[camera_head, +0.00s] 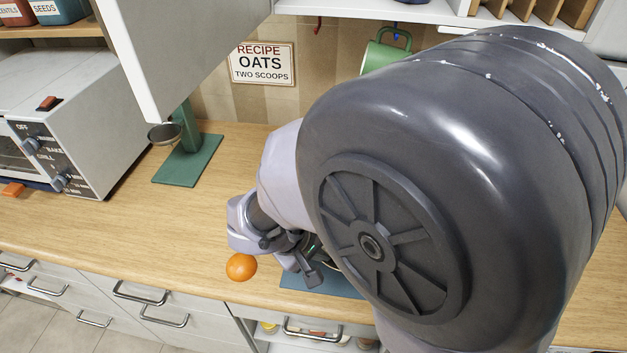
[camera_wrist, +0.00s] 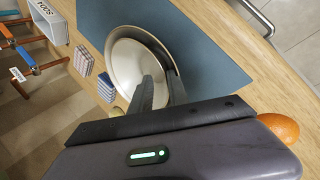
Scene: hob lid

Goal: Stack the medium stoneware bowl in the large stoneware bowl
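In the wrist view a pale cream stoneware bowl (camera_wrist: 128,62) with a darker outer edge is over or on a blue-grey mat. My gripper (camera_wrist: 158,77) is at its near right side, one fingertip over the inside and the other by the outer side, with the rim between them. A gap shows between the fingers; I cannot tell whether they press on the wall. Whether the dark edge is this bowl's outside or a second bowl cannot be told. In the head view my arm hides the bowls, and the gripper shows only in part.
The blue-grey mat (camera_wrist: 215,62) lies near the counter's front edge. An orange (camera_head: 241,267) is left of my gripper. Striped folded cloths (camera_wrist: 106,86) and a soda box (camera_wrist: 47,20) are beside the bowl. A green stand (camera_head: 190,160) and an oven (camera_head: 75,120) are further left.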

